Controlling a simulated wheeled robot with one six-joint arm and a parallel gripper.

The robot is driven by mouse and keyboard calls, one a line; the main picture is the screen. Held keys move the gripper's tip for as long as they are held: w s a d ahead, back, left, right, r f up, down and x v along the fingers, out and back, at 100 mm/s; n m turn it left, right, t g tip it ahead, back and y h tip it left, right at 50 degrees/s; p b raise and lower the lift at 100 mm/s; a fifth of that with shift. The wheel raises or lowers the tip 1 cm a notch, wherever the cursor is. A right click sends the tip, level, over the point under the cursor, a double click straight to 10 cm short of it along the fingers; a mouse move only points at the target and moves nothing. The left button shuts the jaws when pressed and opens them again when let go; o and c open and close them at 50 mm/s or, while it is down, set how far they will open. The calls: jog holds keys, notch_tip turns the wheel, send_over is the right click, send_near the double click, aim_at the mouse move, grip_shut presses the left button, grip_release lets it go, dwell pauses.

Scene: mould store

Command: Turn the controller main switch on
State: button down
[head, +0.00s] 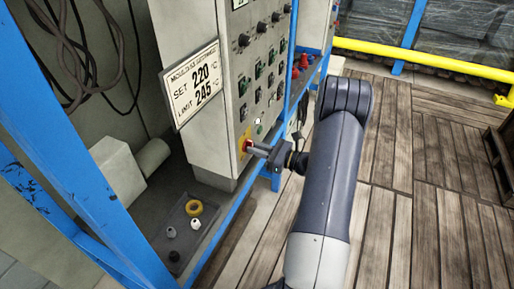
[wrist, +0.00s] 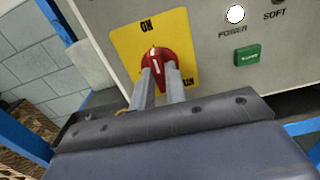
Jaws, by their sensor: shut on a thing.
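The main switch is a red rotary knob (wrist: 152,60) on a yellow plate (wrist: 122,45) low on the grey controller cabinet (wrist: 205,50). A pale mark on the knob points up toward the ON side. My gripper (wrist: 159,74) has its two fingers on either side of the knob, shut on it. In the head view my gripper (head: 256,149) reaches the yellow plate (head: 245,139) from the right. The knob is mostly hidden there.
A white POWER lamp (wrist: 235,14) and a green button (wrist: 247,55) sit right of the switch. A sign (head: 193,84) reads SET 220, LIMIT 245. A tray (head: 176,249) holds a yellow ring (head: 194,207) and small parts. Blue posts (head: 70,150) frame the cabinet.

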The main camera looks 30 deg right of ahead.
dwell(0.4)
jog(key=c, duration=1.4)
grip_release()
jog(key=shift+c, duration=0.2)
jog(key=v, duration=1)
jog(key=shift+s+d+b, duration=0.25)
jog(key=shift+s+b, duration=0.1)
jog(key=x, duration=1.1)
